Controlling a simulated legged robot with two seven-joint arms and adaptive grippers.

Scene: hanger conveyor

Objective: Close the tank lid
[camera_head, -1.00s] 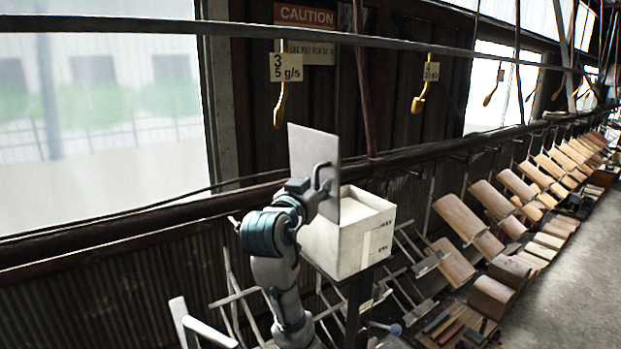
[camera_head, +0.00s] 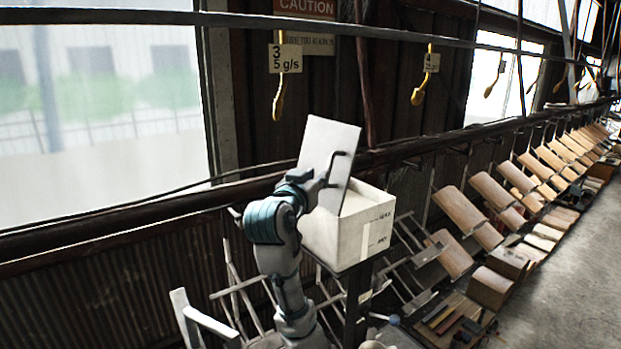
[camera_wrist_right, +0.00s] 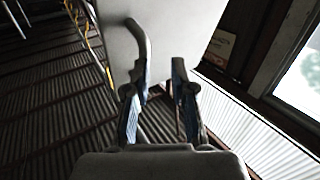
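The tank (camera_head: 335,241) is a white open-topped box with dark markings on its right face. Its lid (camera_head: 326,145) is a flat pale panel, raised and tilted with its top edge leaning right. A dark bent handle (camera_head: 336,166) stands out from the lid's face. My right gripper (camera_head: 317,188) is at this handle, in front of the lid. In the right wrist view, the lid (camera_wrist_right: 185,28) fills the top middle, and my gripper's fingers (camera_wrist_right: 161,75) are apart. The handle (camera_wrist_right: 143,42) runs down by the left finger; its lower part is partly hidden. My left gripper is not in view.
A rail with yellow hooks (camera_head: 279,100) and number tags crosses above the tank. A dark beam (camera_head: 130,215) runs along the wall behind it. Wooden chair parts (camera_head: 460,215) line the right side, with bare floor (camera_head: 570,290) beyond. Pale frames (camera_head: 205,322) stand at lower left.

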